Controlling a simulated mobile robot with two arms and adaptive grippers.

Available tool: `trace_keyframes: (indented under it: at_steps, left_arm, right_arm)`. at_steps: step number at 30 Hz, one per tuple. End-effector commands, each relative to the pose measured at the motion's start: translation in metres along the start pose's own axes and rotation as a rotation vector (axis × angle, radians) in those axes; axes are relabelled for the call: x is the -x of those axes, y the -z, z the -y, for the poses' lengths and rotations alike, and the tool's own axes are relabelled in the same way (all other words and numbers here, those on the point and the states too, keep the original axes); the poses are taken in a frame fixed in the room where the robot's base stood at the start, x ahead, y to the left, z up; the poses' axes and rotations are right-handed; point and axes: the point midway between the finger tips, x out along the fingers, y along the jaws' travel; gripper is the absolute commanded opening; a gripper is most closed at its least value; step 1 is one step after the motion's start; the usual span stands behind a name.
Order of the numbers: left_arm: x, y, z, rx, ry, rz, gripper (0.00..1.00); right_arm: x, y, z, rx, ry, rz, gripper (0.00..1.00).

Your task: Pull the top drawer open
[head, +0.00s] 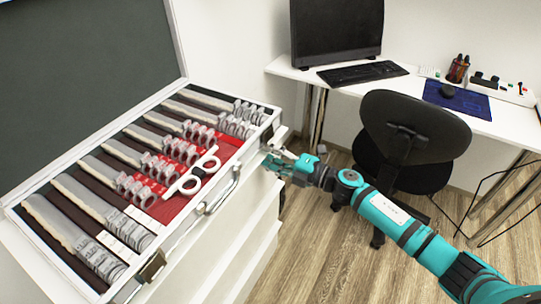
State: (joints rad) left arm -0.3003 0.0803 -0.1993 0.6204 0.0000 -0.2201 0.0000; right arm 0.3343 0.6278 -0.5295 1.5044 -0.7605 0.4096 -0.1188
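A white cabinet with stacked drawers stands under the open case, and its front faces right. The top drawer (238,219) is the uppermost white front, just below the case; its handle is not clearly visible and I cannot tell whether it is fully shut. My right gripper (277,163) is at the far upper end of this front, close to the case's right corner. Its fingers are small and overlap the cabinet edge, so I cannot tell whether they touch it or how far apart they are. My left gripper is not in view.
The open case (95,158) holds rows of lenses and white trial frames (193,172), and its edge lies close to my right gripper. A black chair (414,130) stands behind my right arm. A white desk (400,92) carries a monitor (337,30). Wooden floor (320,265) is clear in front.

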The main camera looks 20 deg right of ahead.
Motion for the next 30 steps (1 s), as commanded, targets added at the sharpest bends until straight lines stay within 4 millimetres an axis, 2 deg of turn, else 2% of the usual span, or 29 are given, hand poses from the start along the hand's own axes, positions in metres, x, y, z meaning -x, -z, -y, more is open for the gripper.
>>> trace_keyframes:
  at_steps: [4,11,25,30]
  left_arm:
    - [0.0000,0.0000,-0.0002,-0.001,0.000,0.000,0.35]
    - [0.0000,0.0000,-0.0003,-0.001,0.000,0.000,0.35]
    - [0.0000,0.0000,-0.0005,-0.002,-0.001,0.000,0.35]
    - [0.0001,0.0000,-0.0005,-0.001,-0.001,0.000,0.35]
  right_arm:
    - [0.0001,0.0000,0.0000,0.000,0.000,0.000,0.30]
    - [0.0003,0.0000,0.0000,0.000,0.000,0.000,0.00]
    - [0.0009,0.0001,0.0004,0.000,0.000,0.000,0.00]
    - [0.0066,0.0000,0.0007,0.000,0.001,0.000,0.00]
